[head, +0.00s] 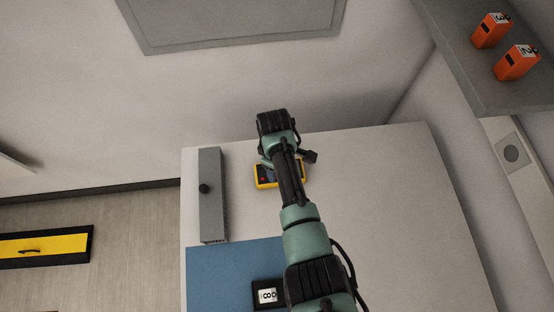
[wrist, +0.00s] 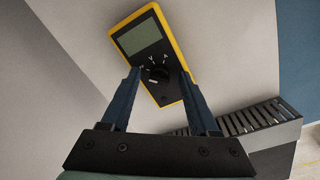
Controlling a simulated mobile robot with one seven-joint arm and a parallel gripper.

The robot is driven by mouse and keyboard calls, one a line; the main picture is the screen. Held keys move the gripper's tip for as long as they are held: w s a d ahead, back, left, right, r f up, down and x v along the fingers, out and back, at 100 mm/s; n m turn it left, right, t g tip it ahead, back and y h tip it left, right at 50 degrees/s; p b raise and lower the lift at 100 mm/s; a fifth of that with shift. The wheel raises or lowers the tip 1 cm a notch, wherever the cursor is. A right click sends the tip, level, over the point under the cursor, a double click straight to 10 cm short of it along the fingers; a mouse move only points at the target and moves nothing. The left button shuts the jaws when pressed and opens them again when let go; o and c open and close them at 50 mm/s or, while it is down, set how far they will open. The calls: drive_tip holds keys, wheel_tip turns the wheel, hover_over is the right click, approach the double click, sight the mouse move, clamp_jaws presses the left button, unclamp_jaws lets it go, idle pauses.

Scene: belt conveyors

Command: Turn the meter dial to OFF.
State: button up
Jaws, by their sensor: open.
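The meter (wrist: 140,32) is yellow-edged with a black face and a grey screen. It lies tilted in the wrist view. Its round black dial (wrist: 160,74) sits below the screen, with small white marks around it, a V and an A among them. I cannot tell which mark the dial points to. My gripper (wrist: 159,73) is open, with one blue finger on each side of the dial. I cannot tell whether the fingers touch it. In the head view the meter (head: 265,184) lies on the white table, partly hidden by my arm, which also hides the fingertips.
A grey box with a black knob (head: 205,188) stands left of the meter. A blue mat (head: 220,270) and a black block marked 8 (head: 267,294) are at the front. Two orange items (head: 505,46) sit on a grey shelf (head: 470,80). The table's right side is clear.

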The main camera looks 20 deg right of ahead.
wheel_tip(320, 180, up, 13)
drive_tip(key=shift+s+a, duration=0.25)
drive_tip(key=shift+a, duration=0.05)
drive_tip(key=shift+w, duration=0.1)
idle(0.6)
